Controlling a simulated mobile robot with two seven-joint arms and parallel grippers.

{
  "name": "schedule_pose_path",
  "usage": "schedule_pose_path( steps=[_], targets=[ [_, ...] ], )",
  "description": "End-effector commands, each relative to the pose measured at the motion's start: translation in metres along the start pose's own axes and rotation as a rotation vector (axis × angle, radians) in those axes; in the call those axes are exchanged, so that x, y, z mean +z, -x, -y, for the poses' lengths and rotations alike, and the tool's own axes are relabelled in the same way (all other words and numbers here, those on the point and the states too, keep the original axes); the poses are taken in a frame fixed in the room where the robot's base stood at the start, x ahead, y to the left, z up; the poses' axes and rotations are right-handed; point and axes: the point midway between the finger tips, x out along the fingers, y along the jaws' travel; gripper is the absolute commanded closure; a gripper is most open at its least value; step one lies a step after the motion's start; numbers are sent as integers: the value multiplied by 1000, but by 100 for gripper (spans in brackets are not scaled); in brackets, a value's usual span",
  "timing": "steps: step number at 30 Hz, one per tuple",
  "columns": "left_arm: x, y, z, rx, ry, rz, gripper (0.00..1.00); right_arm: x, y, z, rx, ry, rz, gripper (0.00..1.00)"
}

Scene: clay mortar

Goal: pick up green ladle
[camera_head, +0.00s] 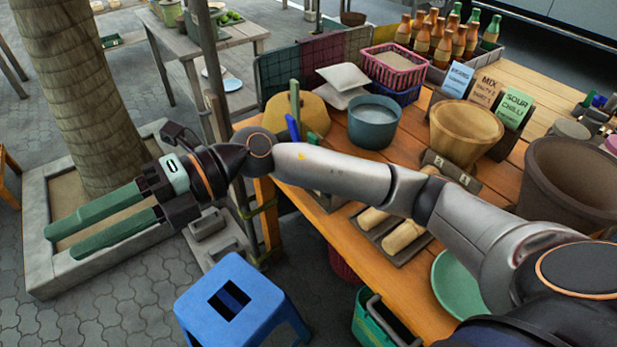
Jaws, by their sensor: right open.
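I cannot clearly make out a green ladle. An upright olive-green handle (295,100) stands by a rounded tan board at the table's left end. It may belong to the ladle, but its lower part is hidden. A blue handle (292,128) stands close in front of it. My right gripper (60,242) is open and empty, its two green fingers pointing left over the paved ground, well left of the table. My right arm crosses over the table and hides part of it. My left gripper is not in view.
The wooden table (390,290) holds a teal pot (374,122), a wooden mortar (465,132), a large brown clay mortar (570,180), wooden pestles (405,236) and a green plate (460,285). A blue stool (235,295) stands below my arm. A tree trunk (75,90) rises at left.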

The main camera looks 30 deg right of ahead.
Motion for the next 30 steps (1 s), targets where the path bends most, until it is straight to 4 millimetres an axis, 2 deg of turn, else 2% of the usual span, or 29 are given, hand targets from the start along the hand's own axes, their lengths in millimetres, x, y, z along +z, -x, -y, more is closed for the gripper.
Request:
schedule_pose_path(
  steps=[2,5,6,8,9,11,12,15,18,21,23,30],
  targets=[
    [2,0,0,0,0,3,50,-2,16,32,-240,79,-112,52],
    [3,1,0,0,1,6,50,5,57,72,-559,126,-217,52],
    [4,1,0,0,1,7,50,11,80,84,-693,133,-245,52],
    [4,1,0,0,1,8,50,22,120,97,-894,129,-268,52],
    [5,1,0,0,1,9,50,29,149,101,-1024,115,-275,52],
    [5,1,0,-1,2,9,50,40,194,101,-1209,82,-270,52],
    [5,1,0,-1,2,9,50,46,222,97,-1320,55,-259,52],
    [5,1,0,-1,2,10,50,54,281,80,-1543,-23,-219,52],
    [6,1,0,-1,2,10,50,56,319,63,-1684,-90,-183,52],
    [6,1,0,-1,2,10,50,55,339,53,-1758,-134,-158,52],
    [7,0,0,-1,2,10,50,53,346,54,-1778,-149,-153,52],
    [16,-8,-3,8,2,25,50,45,356,94,-1785,-154,-157,52]
  ],
)
